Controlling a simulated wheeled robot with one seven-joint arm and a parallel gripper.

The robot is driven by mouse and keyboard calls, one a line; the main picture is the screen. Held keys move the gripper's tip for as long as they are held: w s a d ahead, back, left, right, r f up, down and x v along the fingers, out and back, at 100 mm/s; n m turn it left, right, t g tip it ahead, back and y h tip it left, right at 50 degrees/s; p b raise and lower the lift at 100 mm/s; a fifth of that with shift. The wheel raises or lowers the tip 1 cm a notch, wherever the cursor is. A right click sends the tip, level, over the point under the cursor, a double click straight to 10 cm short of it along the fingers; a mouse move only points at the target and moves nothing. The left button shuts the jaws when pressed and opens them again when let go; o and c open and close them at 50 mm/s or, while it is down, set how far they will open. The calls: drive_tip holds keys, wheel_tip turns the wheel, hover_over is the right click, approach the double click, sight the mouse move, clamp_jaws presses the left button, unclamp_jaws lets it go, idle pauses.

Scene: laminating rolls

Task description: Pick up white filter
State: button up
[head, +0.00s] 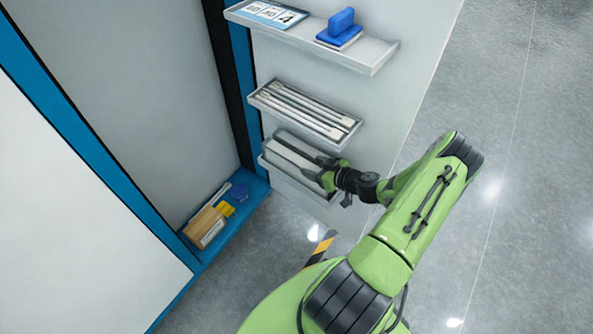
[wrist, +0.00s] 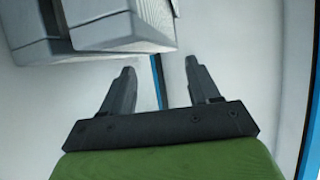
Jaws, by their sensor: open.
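No item is clearly recognisable as the white filter. Long white bars (head: 305,108) lie side by side on the middle wall shelf. A pale, flat item (head: 288,152) is on the lower shelf, partly hidden by my gripper. My gripper (head: 318,170) reaches in from the right at the lower shelf. In the wrist view my gripper (wrist: 160,68) has its two fingers apart, with nothing between them. Pale blocky shapes (wrist: 120,30) with a textured edge are beyond the fingers at upper left; I cannot tell whether they are filters or shelf parts.
The top shelf (head: 375,58) holds number cards (head: 268,13) and a blue-handled block (head: 340,28). At lower left, a blue ledge (head: 245,205) carries a tan box (head: 205,228) and small items. A yellow-black striped strip (head: 320,250) is near the floor. Open floor (head: 500,170) lies to the right.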

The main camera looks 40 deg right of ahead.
sight(300, 161)
drive_tip(key=b+x, duration=0.1)
drive_tip(key=x, duration=0.6)
drive_tip(key=shift+d, duration=0.2)
clamp_jaws()
